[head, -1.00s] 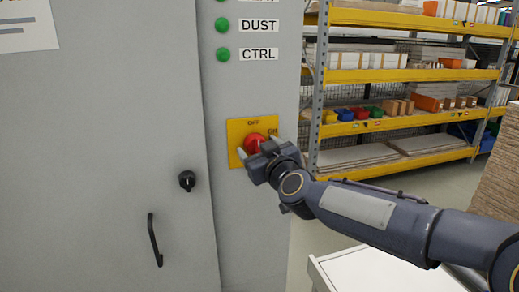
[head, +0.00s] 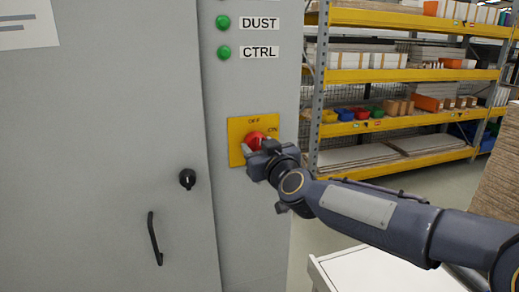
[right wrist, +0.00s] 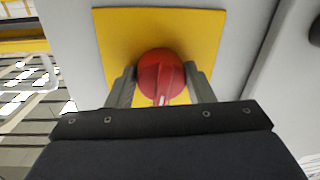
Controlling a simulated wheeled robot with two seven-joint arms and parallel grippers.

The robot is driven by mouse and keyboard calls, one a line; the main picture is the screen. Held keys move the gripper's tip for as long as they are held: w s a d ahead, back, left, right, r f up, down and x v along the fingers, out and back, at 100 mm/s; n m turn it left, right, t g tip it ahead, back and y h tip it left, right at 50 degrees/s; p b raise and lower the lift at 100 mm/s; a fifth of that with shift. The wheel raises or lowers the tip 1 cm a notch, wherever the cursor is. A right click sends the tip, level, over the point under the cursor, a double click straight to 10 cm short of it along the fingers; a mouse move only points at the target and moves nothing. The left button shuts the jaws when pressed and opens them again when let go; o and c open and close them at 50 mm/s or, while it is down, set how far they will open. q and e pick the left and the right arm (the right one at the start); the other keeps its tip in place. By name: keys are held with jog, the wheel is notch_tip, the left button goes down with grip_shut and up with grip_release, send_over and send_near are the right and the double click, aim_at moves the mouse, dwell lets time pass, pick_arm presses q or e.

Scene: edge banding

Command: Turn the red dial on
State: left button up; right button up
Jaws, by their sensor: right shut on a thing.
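The red dial (head: 254,138) sits on a yellow plate (head: 237,126) marked OFF at the top and ON at the upper right, on the grey cabinet. In the right wrist view the red dial (right wrist: 160,72) shows with a white pointer mark toward the gripper. My right gripper (head: 258,144) is at the dial, and its two fingers (right wrist: 160,86) are on either side of it, shut on it. The gripper partly hides the dial's lower right in the head view. My left gripper is out of view.
The cabinet has a black knob (head: 187,179), a black handle (head: 155,239) and green lamps labelled DUST (head: 222,22) and CTRL (head: 223,53). Yellow-edged shelves (head: 400,75) stand behind at right. A white surface (head: 375,272) lies below my right arm.

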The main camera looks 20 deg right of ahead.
jog(key=m+b, duration=0.1)
jog(key=m, duration=0.2)
jog(key=shift+f+m, duration=0.15)
jog(key=shift+m, duration=0.15)
jog(key=m+b, duration=0.2)
jog(key=m, duration=0.2)
jog(key=shift+a+m+t, duration=0.15)
jog(key=shift+m+t, duration=0.15)
jog(key=shift+m, duration=0.1)
jog(key=m+b, duration=0.1)
jog(key=m, duration=0.3)
jog(key=shift+m, duration=0.3)
jog(key=shift+a+m+h+b, duration=0.1)
jog(key=shift+m+h+b, duration=0.6)
jog(key=shift+m, duration=1.5)
jog(key=o, duration=1)
jog(key=shift+c, duration=0.2)
jog(key=shift+s, duration=0.1)
